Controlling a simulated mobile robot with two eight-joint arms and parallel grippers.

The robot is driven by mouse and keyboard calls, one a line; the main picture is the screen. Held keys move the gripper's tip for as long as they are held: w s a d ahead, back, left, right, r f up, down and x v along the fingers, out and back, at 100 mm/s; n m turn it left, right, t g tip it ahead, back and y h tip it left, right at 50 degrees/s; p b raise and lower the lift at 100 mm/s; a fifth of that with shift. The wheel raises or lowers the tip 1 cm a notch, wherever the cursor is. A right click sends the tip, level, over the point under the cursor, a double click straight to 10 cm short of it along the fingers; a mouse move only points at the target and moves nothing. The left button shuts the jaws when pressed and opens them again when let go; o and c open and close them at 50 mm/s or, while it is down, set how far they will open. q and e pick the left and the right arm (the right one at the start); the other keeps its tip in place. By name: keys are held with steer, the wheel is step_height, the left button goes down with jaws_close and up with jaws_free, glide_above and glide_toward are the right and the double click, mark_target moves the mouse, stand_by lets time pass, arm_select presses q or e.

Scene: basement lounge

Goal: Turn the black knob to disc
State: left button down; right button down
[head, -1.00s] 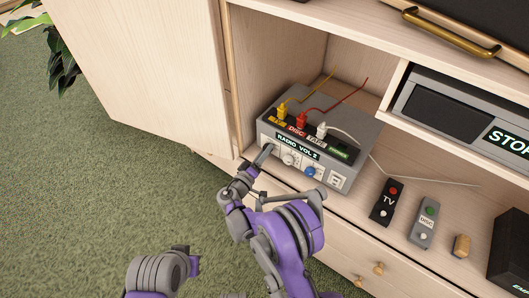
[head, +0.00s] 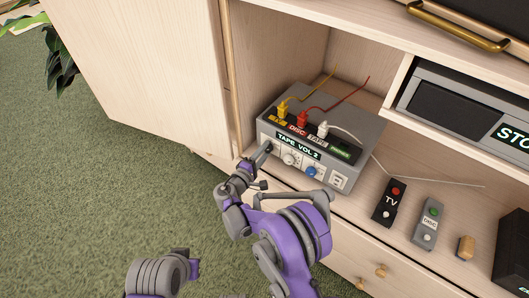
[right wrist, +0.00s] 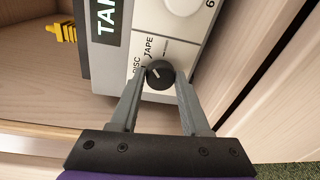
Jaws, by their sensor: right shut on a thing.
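The grey receiver box (head: 345,148) stands in the open cabinet bay; its green-lit display (head: 298,145) reads "TAPE VOL 2". The black knob (right wrist: 160,73) is on its front, at the left end in the head view, where my gripper mostly hides it. In the right wrist view, printed labels beside the knob read "DISC" and "TAPE"; a third is too small to read. The knob carries a short pale mark. My right gripper (right wrist: 160,88) is shut on the knob, one finger on each side; it also shows in the head view (head: 264,153).
Yellow, red and white plugs with cables stand on the box top. A white knob (head: 290,159) and a blue knob (head: 311,172) sit right of my gripper. A TV remote (head: 388,203), a disc remote (head: 427,223) and a wooden block (head: 465,247) lie on the shelf.

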steer(key=n, duration=0.4)
steer(key=shift+g+b, duration=0.35)
steer(key=shift+g, duration=0.05)
steer(key=shift+a+n+g+h+b, duration=0.1)
steer(key=shift+n+g+h+b, duration=0.35)
steer(key=shift+n, duration=1.95)
steer(key=shift+c, duration=1.9)
jaws_free()
steer(key=shift+t, duration=0.25)
steer(key=p+v, duration=0.1)
steer(key=v, duration=0.9)
steer(key=shift+s+a+p, duration=0.25)
steer(key=shift+p, duration=0.15)
